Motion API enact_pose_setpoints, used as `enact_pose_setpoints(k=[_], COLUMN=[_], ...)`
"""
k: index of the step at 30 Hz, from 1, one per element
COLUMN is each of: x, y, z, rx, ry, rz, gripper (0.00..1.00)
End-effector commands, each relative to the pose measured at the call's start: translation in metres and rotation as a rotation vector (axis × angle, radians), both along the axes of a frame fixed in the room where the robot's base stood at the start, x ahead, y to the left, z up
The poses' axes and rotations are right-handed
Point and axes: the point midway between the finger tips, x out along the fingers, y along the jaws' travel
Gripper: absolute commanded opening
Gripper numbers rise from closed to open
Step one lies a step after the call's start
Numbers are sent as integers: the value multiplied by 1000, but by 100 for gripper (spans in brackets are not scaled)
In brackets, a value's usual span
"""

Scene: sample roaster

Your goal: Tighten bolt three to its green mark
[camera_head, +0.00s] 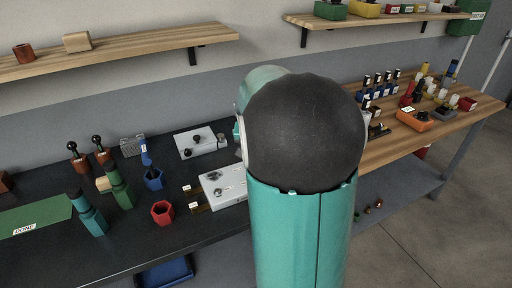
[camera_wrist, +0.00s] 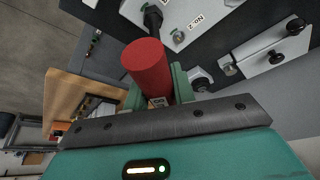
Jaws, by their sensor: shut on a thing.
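My gripper (camera_wrist: 158,98) is shut on a red cylindrical tool (camera_wrist: 146,62) in the wrist view, with green fingers on either side of it. The tool's end hangs clear near a light plate (camera_wrist: 215,12) with a "No 2" label (camera_wrist: 196,20). A bolt (camera_wrist: 179,37) with green beside it is on that plate, and a dark upright piece (camera_wrist: 152,17) stands nearby. I cannot tell which bolt is number three. The plate shows in the head view (camera_head: 236,187), partly behind my arm. My gripper is hidden there.
On the dark bench an empty red hexagonal holder (camera_head: 162,212) stands left of the plate. A blue tool stands in a blue holder (camera_head: 154,180). Green (camera_head: 120,188) and teal (camera_head: 90,214) tools stand further left. A second plate with black knobs (camera_head: 187,153) lies behind.

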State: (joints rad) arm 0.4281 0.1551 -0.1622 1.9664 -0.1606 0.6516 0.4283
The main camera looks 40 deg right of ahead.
Motion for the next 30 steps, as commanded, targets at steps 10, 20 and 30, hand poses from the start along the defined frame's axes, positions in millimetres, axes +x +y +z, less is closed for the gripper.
enact_pose_setpoints(k=[10,20,30], x=[0,0,-1], y=[0,0,-1], z=[1,0,1], rx=[1,0,0], ry=[-3,-1,-3], rz=[-24,-279,-330], gripper=[0,0,0])
